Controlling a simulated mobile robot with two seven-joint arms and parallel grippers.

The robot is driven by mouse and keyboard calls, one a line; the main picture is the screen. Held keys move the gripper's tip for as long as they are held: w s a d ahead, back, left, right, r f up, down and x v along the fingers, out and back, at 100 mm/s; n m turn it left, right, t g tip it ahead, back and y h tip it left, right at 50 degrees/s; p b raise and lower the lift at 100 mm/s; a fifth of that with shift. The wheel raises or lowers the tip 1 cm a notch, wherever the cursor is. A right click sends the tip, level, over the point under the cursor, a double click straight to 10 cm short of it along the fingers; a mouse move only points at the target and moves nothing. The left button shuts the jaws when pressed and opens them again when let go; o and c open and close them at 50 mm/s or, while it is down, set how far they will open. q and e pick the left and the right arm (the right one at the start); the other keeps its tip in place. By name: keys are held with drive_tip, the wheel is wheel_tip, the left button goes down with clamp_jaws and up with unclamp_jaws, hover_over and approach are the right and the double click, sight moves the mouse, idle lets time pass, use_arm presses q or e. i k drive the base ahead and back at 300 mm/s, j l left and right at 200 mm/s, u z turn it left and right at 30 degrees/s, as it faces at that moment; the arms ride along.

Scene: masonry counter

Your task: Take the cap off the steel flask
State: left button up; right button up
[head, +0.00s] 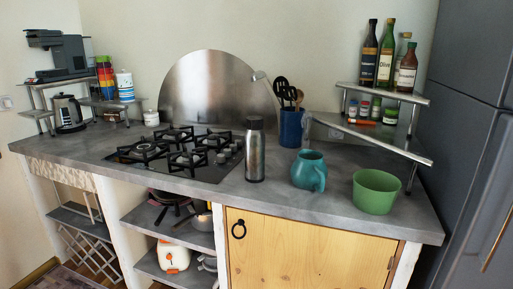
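The steel flask (255,157) stands upright on the grey counter, just right of the gas hob. Its dark cap (255,123) sits on top of it. Neither of my grippers shows in the head view.
A teal jug (309,170) and a green bowl (375,192) stand right of the flask. A blue utensil holder (291,129) is behind it. The gas hob (180,150) lies to its left. The counter (280,195) is clear in front of the flask. A shelf with bottles (385,93) stands at the back right.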

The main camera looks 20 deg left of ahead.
sight(254, 140)
drive_tip(key=i+j+z, duration=0.1)
drive_tip(key=j, duration=0.3)
drive_tip(key=i+j+z, duration=0.15)
drive_tip(key=j, duration=0.3)
drive_tip(key=i+j+z, duration=0.1)
drive_tip(key=j, duration=0.35)
drive_tip(key=j+z, duration=0.1)
drive_tip(key=j, duration=0.3)
drive_tip(key=i, duration=0.05)
